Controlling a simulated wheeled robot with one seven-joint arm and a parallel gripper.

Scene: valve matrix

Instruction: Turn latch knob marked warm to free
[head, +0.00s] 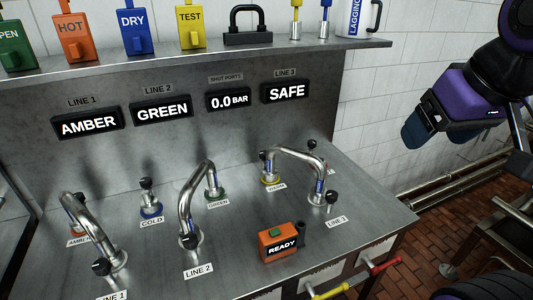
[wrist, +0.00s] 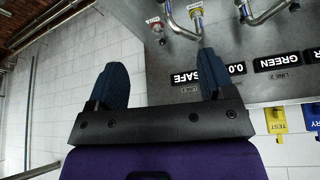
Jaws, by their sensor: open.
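On the steel counter, a yellow-collared port (head: 270,179) has a blurred label (head: 276,187) that may read WARM, with a black-topped knob (head: 263,155) beside it. Another black-topped knob (head: 312,144) stands behind the right bent pipe; its label is hidden in the head view. In the wrist view, a red-collared port (wrist: 157,29) has a label too small to read, so I cannot tell which is marked warm. My gripper (head: 427,132) is open and empty, up to the right of the counter and apart from every knob. Its two blue fingers (wrist: 161,88) show in the wrist view.
Bent pipes (head: 187,200) rise from the counter, with knobs at COLD (head: 146,184) and LINE 3 (head: 331,197). An orange READY box (head: 280,245) sits in front. A shelf (head: 215,50) with coloured tags and a mug (head: 357,18) overhangs behind. Air between gripper and counter is clear.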

